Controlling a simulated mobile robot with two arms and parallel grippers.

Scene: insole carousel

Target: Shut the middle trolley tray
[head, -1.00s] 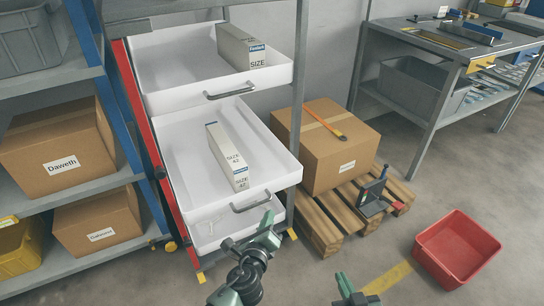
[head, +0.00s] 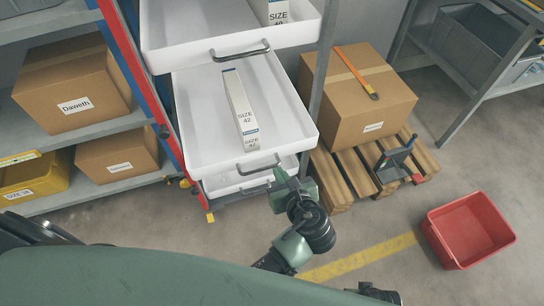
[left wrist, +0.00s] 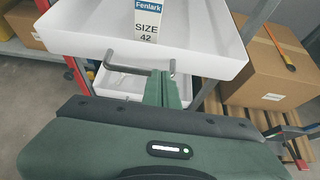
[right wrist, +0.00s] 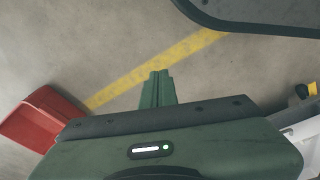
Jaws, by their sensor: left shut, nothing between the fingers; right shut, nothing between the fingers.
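The middle trolley tray (head: 197,130) is white and stands pulled out below the top tray. It holds a slim white box (head: 240,105) marked size 42. Its grey bar handle (head: 258,165) is on the front face. My left gripper (head: 280,174) is shut and empty, close to the right end of that handle. In the left wrist view its fingertips (left wrist: 161,74) overlap the handle (left wrist: 128,68) near its right post; I cannot tell whether they touch. My right gripper (right wrist: 160,76) is shut and empty, above bare floor. Its fingers are not clear in the head view.
The top tray (head: 170,32) and a lower tray (head: 225,182) are on the same trolley. A carton (head: 345,105) on a pallet (head: 340,185) stands close on the right. A red bin (head: 470,225) is on the floor at right. Shelving with cartons is on the left.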

